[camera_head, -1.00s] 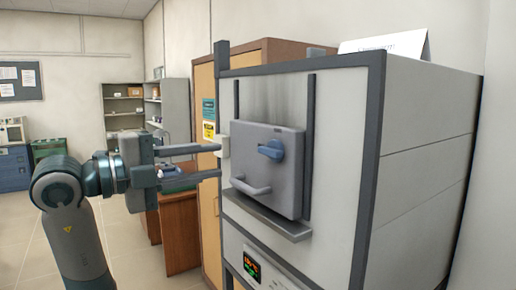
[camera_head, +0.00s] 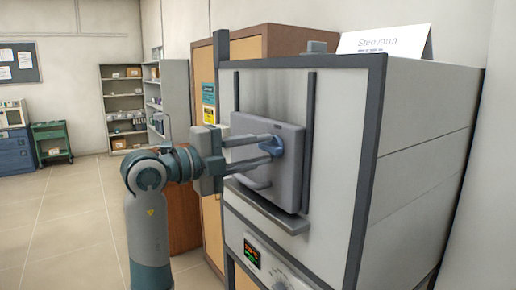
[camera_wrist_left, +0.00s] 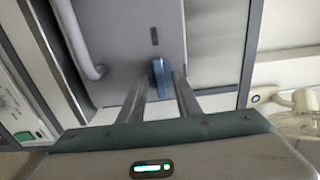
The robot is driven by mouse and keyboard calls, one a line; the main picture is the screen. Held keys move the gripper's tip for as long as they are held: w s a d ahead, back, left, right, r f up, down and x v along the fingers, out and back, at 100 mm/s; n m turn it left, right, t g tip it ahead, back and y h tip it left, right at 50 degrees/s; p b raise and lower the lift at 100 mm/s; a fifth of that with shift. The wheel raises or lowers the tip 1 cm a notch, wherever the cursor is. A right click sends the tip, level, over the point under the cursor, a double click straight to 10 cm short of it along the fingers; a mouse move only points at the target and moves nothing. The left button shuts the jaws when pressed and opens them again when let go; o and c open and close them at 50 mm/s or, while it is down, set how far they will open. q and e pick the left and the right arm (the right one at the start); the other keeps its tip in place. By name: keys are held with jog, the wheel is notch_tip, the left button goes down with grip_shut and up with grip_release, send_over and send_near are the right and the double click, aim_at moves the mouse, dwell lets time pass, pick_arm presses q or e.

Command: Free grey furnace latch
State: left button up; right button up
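The grey furnace door (camera_head: 291,176) stands shut on the front of the furnace (camera_head: 339,111). A blue latch handle (camera_head: 276,147) sits on the door's upper right part. My left gripper (camera_head: 270,148) reaches in from the left with its two fingertips at the latch, one above and one below it. In the left wrist view the latch (camera_wrist_left: 161,75) stands between the fingertips of the gripper (camera_wrist_left: 163,78); narrow gaps seem to remain, and contact is unclear. The gripper partly hides the door's bar handle, which shows in the left wrist view (camera_wrist_left: 77,38). My right gripper is out of view.
A ledge (camera_head: 268,210) juts out below the door, with a control panel and lit display (camera_head: 252,254) beneath. A wooden cabinet (camera_head: 203,72) stands behind the furnace. The floor (camera_head: 62,215) to the left is open.

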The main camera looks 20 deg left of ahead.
pick_arm(q)
jog(key=shift+c, duration=0.2)
grip_shut()
